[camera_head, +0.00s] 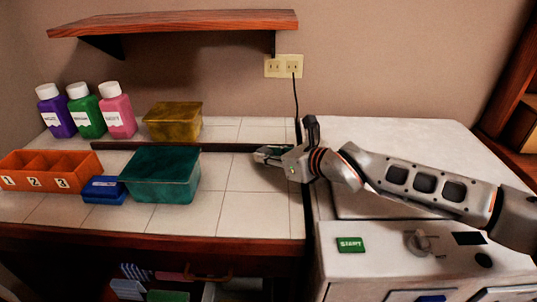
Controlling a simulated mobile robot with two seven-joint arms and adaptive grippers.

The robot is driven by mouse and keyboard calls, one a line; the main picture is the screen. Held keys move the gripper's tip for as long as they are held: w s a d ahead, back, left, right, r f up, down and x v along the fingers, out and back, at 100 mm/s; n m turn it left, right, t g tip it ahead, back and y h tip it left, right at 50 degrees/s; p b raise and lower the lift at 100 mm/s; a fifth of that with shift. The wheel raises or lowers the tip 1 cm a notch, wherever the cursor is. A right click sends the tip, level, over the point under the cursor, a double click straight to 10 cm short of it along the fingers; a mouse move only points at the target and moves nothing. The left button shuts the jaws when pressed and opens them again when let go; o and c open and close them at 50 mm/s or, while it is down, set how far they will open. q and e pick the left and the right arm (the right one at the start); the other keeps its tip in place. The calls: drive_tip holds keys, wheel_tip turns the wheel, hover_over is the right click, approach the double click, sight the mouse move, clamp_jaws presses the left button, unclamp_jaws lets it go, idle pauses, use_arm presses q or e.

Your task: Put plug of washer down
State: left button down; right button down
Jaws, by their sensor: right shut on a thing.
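My right gripper (268,155) reaches in from the right over the back of the tiled counter, near the washer's left edge. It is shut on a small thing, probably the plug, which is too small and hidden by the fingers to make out. A black cord (296,100) runs from the right socket of the wall outlet (284,66) down behind my right wrist. The white washer (400,255) stands at the right, with a green start label (351,245) and a knob (418,242) on its front. My left gripper is out of view.
A teal box (162,177), a yellow box (173,120), a blue box (103,189), an orange numbered tray (45,170) and three bottles (87,112) stand on the counter's left. Bare tiles (247,205) lie in front of my right gripper. A wooden shelf (180,22) hangs above.

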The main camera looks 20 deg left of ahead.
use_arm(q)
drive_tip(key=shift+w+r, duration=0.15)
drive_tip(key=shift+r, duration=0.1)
use_arm(e)
drive_tip(key=shift+f, duration=0.45)
drive_tip(key=c, duration=1.7)
unclamp_jaws()
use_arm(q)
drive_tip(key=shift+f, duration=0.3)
use_arm(e)
drive_tip(key=shift+r, duration=0.5)
drive_tip(key=shift+r+p+v, duration=0.2)
drive_tip(key=shift+p+v, duration=0.25)
drive_tip(key=shift+v, duration=0.7)
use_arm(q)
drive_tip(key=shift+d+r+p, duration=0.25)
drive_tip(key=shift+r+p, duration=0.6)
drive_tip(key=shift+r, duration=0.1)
use_arm(e)
drive_tip(key=v, duration=0.9)
drive_tip(key=shift+s+d, duration=0.2)
